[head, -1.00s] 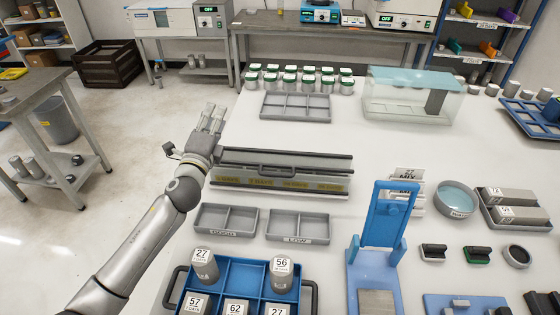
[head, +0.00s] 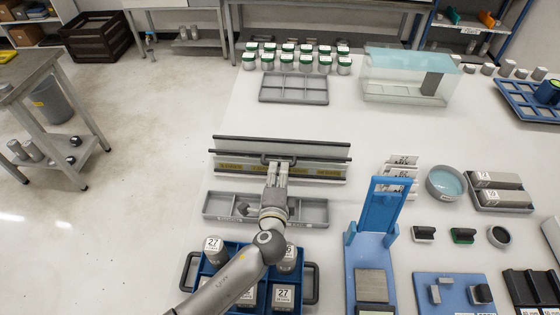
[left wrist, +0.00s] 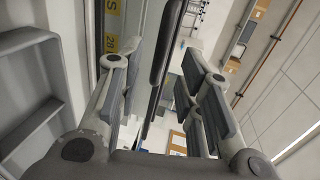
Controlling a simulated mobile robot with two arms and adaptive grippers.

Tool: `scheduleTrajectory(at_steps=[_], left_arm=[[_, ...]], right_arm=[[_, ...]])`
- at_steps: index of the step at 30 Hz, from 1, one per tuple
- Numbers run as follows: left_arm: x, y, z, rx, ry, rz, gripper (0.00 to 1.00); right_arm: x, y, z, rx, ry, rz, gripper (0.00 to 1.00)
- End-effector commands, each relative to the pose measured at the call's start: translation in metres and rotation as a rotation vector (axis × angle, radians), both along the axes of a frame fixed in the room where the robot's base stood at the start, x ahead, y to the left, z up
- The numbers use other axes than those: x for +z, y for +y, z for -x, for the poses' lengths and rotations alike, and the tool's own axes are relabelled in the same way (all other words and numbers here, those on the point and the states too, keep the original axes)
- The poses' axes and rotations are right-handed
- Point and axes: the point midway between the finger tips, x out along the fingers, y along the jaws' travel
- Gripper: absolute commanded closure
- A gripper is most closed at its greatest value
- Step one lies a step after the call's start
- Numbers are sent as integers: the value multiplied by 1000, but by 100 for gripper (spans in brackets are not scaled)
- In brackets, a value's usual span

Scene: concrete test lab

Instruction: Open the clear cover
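The long grey case (head: 228,177) with yellow day labels lies across the left part of the white table. Its clear cover (head: 232,149) looks greyish and see-through, with dark rails along its long edges and a dark handle (head: 265,158) at the middle of the front one. My left gripper (head: 277,165) reaches over the front of the case, fingertips at the handle. In the left wrist view, the fingers of my left gripper (left wrist: 162,75) are apart, with the dark handle bar (left wrist: 168,40) between them. Contact cannot be told. My right gripper is out of view.
Grey sorting trays (head: 315,212) lie under my left forearm, and a blue crate (head: 236,250) of labelled cylinders stands in front. A blue stand (head: 382,205) rises to the right. A glass tank (head: 385,85) and an empty grey tray (head: 294,88) stand behind.

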Motion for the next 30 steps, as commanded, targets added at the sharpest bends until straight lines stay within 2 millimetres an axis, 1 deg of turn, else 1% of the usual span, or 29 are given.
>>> scheduleTrajectory(at_steps=[1, 6, 12, 18, 25, 26, 30], left_arm=[[0, 0, -8, 1, -1, -1, 67], [-5, 0, -31, 1, 0, -1, 67], [-10, 0, -48, 0, 0, 1, 67], [-11, 0, -54, 0, 0, 0, 67], [-11, 0, -54, -1, 0, 1, 67], [-11, 0, -54, -1, 0, 1, 69], [-11, 0, -54, -1, 0, 1, 87]], right_arm=[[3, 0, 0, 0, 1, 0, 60], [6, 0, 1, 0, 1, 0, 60], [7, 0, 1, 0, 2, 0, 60], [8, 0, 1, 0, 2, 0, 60], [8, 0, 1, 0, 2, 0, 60], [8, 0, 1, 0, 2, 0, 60], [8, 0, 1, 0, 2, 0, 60]])
